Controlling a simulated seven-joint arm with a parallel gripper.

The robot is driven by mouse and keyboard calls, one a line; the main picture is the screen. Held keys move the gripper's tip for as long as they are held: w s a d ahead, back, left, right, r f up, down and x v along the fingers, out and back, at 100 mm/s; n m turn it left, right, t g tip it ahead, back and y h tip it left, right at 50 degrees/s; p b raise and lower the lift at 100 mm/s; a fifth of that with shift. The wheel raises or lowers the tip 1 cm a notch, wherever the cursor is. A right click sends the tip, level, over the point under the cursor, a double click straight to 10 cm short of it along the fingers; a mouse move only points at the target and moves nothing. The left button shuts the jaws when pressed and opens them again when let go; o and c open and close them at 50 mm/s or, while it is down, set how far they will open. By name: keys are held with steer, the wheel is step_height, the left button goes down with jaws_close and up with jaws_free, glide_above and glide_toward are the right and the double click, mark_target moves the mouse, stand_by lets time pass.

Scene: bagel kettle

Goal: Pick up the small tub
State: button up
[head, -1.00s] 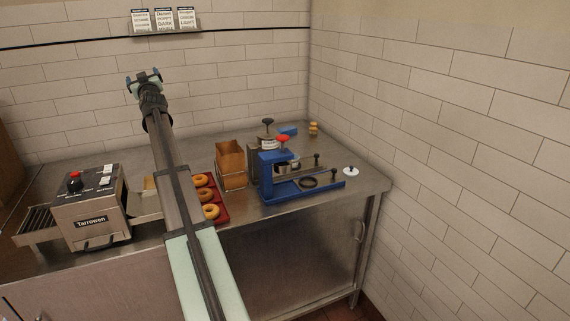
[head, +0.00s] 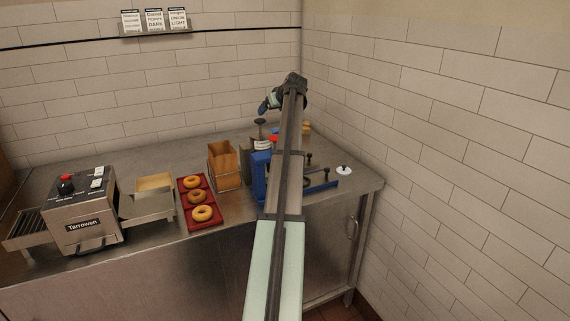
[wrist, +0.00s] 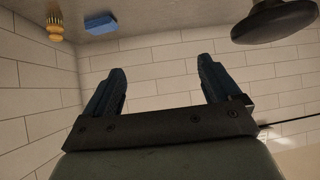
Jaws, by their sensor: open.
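No thing in view shows clearly as the small tub. A small round metal cup seen earlier inside the blue press (head: 260,178) is now behind my arm, and I cannot tell whether it is the tub. My gripper (head: 266,105) is raised over the back right of the steel counter, above the press. In the wrist view my gripper (wrist: 160,76) has its two blue-black fingers wide apart with nothing between them. A blue block (wrist: 100,24) and a ribbed yellow object (wrist: 54,28) lie beyond the fingers at upper left.
A black knob (wrist: 274,20) is close at upper right in the wrist view. A red bagel tray (head: 203,222), a brown open box (head: 222,165) and a toaster (head: 84,210) stand left of the press. A white knobbed disc (head: 344,171) lies right. Tiled walls close the back and right.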

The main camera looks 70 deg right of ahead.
steer(key=s+a+f+n+g+y, duration=0.3)
steer(key=s+f+g+y, duration=0.2)
steer(key=s+f, duration=0.3)
steer(key=x, duration=1.2)
steer(key=shift+s+d+f, duration=0.1)
steer(key=shift+s+f, duration=0.1)
steer(key=shift+s, duration=0.2)
steer(key=c, duration=1.2)
